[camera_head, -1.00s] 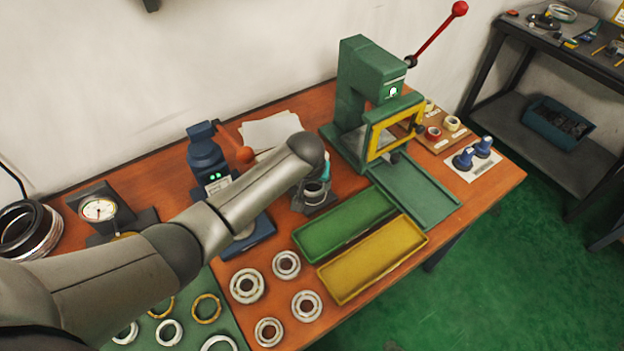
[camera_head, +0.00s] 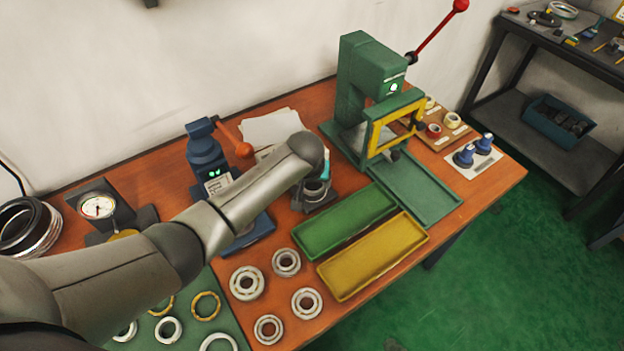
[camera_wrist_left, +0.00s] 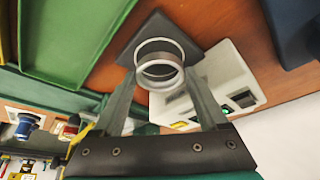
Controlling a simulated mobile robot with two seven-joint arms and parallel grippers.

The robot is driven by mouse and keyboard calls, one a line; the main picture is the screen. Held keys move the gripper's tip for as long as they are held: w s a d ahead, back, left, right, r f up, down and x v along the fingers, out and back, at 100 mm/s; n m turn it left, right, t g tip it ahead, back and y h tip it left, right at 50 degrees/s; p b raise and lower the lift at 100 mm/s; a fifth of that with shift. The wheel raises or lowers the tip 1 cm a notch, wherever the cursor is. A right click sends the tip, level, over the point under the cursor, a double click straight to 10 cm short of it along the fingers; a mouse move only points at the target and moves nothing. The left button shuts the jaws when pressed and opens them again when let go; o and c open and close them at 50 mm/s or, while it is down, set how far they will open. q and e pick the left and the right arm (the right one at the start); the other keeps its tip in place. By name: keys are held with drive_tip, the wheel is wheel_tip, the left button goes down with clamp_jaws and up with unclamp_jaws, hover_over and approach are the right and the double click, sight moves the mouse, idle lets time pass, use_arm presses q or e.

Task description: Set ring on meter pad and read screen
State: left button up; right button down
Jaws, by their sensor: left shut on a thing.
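My left gripper (camera_wrist_left: 165,85) is shut on a pale metal ring (camera_wrist_left: 160,70), with one finger on each side of it. The ring is over the dark square meter pad (camera_wrist_left: 128,56); I cannot tell whether it touches. The white meter (camera_wrist_left: 222,75) stands beside the pad. Its small screen (camera_wrist_left: 243,98) shows green, too small to read. In the head view the ring (camera_head: 316,188) and pad (camera_head: 322,206) show below my left arm's end, which hides most of the meter. My right gripper is not in view.
Green (camera_head: 344,224) and yellow (camera_head: 373,258) trays lie to the right. Several bearings (camera_head: 247,283) lie in front. A blue press (camera_head: 207,155) stands left, a green press (camera_head: 362,85) behind right, and a dial gauge (camera_head: 98,207) at far left.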

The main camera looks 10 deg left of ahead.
use_arm(q)
drive_tip(key=shift+f+b, duration=0.35)
drive_tip(key=shift+f, duration=0.55)
idle(0.6)
drive_tip(key=o, duration=1.2)
drive_tip(key=shift+o, duration=0.2)
wheel_tip(320, 180, up, 7)
drive_tip(key=p, duration=0.8)
drive_tip(key=shift+r, duration=0.1)
